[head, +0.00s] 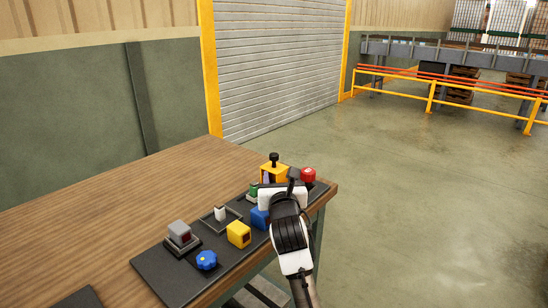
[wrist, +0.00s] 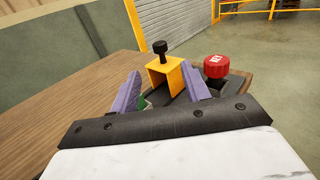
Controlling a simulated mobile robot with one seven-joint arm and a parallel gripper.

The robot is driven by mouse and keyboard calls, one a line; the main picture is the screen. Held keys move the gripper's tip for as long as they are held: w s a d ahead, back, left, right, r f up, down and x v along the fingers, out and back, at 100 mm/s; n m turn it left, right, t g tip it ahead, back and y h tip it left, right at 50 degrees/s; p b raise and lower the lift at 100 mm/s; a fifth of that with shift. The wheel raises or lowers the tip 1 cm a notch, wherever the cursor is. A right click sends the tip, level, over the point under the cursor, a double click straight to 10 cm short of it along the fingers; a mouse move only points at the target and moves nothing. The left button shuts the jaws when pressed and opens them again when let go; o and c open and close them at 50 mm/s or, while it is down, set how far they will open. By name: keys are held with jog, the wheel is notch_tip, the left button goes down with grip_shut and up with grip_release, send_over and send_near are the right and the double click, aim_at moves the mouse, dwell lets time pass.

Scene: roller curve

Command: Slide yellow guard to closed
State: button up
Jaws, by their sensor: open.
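The yellow guard (head: 273,171) is a small angled cover with a black knob (head: 273,158) on top. It stands at the far end of the black panel. In the wrist view the guard (wrist: 164,77) and its knob (wrist: 160,47) lie ahead of my gripper, framed between the fingers. My gripper (head: 283,184) is over the far part of the panel, in front of the guard. In the wrist view its two purple fingers (wrist: 164,88) are apart, with nothing seen held. I cannot tell whether either finger touches the guard. The guard's lower part is partly hidden by my gripper.
A red knob (head: 308,174) stands close right of the guard. A green part (head: 253,191), a blue block (head: 260,217), a yellow block (head: 239,234), a white toggle (head: 220,213), a blue knob (head: 206,260) and a grey switch (head: 179,235) share the panel.

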aim_at(275, 157)
jog(key=w+p, duration=0.1)
jog(key=w, duration=0.3)
jog(key=w+a+p, duration=0.1)
jog(key=w, duration=0.4)
jog(key=w+a+p, duration=0.1)
jog(key=w, duration=0.3)
jog(key=shift+w+a, duration=0.1)
jog(key=shift+w, duration=0.1)
grip_shut()
